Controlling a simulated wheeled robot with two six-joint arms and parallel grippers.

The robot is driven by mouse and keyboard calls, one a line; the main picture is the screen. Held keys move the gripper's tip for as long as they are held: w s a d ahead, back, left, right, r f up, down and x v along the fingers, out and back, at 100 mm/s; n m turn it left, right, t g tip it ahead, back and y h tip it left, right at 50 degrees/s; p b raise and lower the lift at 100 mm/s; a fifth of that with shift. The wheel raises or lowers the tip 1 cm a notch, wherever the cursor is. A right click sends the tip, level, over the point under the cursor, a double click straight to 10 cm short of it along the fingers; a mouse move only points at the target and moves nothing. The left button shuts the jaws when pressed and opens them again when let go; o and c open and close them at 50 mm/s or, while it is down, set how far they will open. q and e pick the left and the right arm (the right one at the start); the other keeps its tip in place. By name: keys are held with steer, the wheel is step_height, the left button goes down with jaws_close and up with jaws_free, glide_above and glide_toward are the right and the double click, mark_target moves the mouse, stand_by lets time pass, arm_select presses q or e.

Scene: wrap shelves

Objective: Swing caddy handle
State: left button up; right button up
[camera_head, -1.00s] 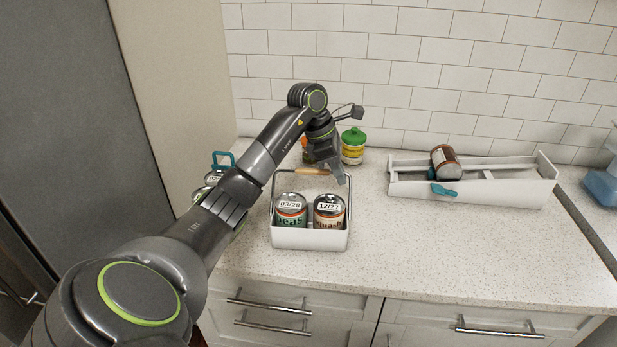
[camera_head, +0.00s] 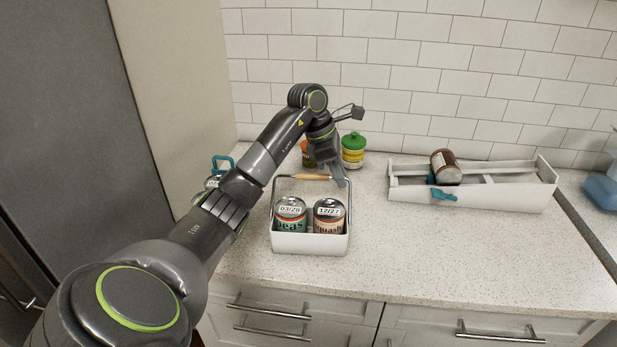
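A white caddy (camera_head: 310,244) stands on the counter and holds two cans, a peas can (camera_head: 291,213) marked 03/28 and a squash can (camera_head: 328,214) marked 12/27. Its wire handle with a wooden grip (camera_head: 312,177) stands raised over the cans. My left gripper (camera_head: 343,180) points down at the right end of the wooden grip, close to the handle's right corner. I cannot tell whether it touches the handle or how far its fingers are apart. My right gripper is not in view.
A white rack (camera_head: 475,196) with a brown can (camera_head: 445,166) lying on it stands to the right. A green-lidded jar (camera_head: 353,150) and an orange can (camera_head: 308,153) stand behind the caddy. Another can with a teal clip (camera_head: 222,162) is partly hidden by my arm. The front right counter is clear.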

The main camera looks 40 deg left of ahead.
arm_select(q)
steer(key=shift+r+p, duration=1.4)
steer(key=shift+r, duration=1.6)
